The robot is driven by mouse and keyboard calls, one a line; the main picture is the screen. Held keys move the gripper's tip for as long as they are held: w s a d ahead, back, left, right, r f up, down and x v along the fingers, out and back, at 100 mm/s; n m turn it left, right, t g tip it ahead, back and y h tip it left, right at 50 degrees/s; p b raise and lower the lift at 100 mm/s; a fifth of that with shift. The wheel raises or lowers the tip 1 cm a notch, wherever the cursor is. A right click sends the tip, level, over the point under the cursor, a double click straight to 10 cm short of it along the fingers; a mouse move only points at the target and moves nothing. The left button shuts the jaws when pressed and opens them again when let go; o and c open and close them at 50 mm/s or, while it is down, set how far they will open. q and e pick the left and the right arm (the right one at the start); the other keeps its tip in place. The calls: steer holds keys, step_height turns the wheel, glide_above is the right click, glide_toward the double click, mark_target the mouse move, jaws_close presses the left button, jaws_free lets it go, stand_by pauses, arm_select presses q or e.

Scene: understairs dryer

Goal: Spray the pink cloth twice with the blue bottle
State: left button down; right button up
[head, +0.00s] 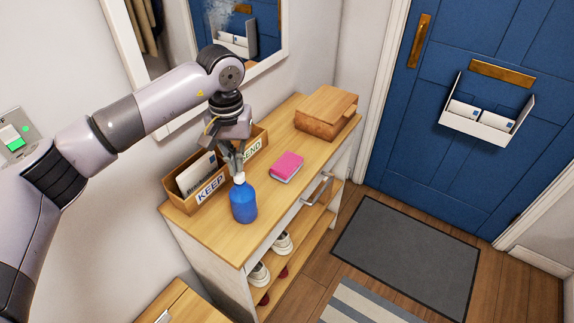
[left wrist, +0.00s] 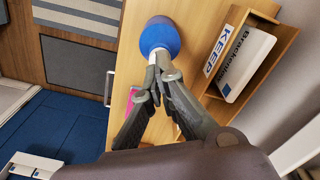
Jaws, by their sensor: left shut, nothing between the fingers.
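The blue bottle (head: 243,204) stands upright on the wooden cabinet top, with a white top. My left gripper (head: 238,173) points down directly over the bottle's white top, its fingers closed together with nothing between them. In the left wrist view the closed fingertips (left wrist: 161,70) are at the white top of the blue bottle (left wrist: 160,38); I cannot tell whether they touch it. The pink cloth (head: 287,167) lies folded on the cabinet top, right of the bottle. In the left wrist view only a pink sliver shows beside the fingers. My right gripper is not in view.
A brown wooden box (head: 327,115) sits at the cabinet's far end. The cabinet top (head: 239,246) is clear in front of the bottle. Shoes are on the shelf below.

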arm_select(q)
steer(key=shift+r, duration=0.15)
stand_by(0.4)
step_height(320, 180, up, 6)
steer(key=shift+f+p, duration=0.1)
steer(key=shift+p, duration=1.05)
